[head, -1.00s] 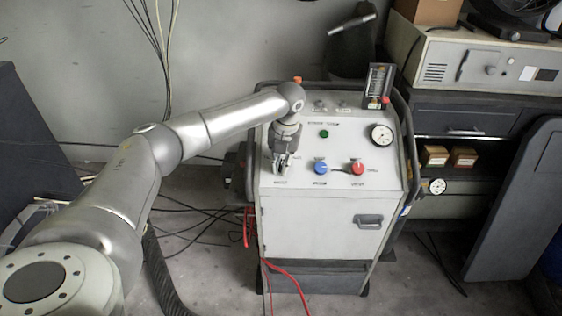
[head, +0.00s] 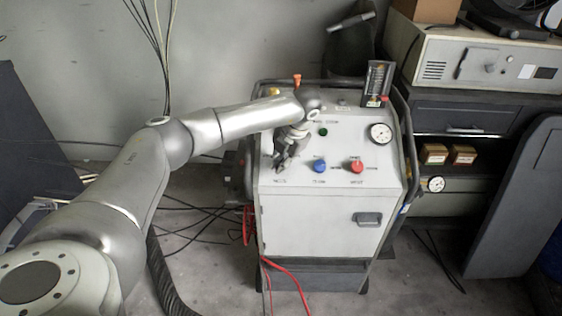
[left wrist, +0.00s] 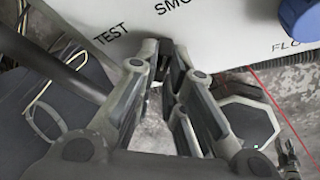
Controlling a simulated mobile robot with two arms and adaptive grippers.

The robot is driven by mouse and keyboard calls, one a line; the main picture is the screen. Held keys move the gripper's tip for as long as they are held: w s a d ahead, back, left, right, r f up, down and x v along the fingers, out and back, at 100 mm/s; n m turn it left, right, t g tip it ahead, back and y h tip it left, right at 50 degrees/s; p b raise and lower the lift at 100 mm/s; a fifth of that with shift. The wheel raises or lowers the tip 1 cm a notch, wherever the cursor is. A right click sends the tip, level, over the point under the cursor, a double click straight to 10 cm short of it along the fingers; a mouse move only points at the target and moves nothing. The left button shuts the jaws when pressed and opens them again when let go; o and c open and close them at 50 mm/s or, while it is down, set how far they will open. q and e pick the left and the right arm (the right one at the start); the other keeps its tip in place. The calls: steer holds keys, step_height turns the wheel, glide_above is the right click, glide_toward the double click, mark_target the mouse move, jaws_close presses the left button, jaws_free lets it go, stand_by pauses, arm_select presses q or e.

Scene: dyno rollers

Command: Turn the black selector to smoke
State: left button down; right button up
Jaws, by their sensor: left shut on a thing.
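The grey machine's sloped panel (head: 347,132) stands at the centre of the head view. My left gripper (head: 280,165) is at the panel's left side, shut on the black selector. In the left wrist view the fingertips (left wrist: 167,50) close around the dark selector (left wrist: 166,72), which is mostly hidden between them. The label TEST (left wrist: 110,34) shows left of the fingertips, and the cut-off letters SMO (left wrist: 172,6) show above them. Which label the selector points at cannot be told. My right gripper is not in view.
A blue knob (head: 320,166) and a red knob (head: 357,166) sit right of the gripper. A gauge (head: 381,133) and a small dark meter (head: 377,82) are farther up. Red cables (head: 285,275) hang in front. A cabinet (head: 470,110) stands at right.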

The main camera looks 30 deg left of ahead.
arm_select(q)
steer(key=c, duration=1.5)
jaws_free()
steer(key=v, duration=1.2)
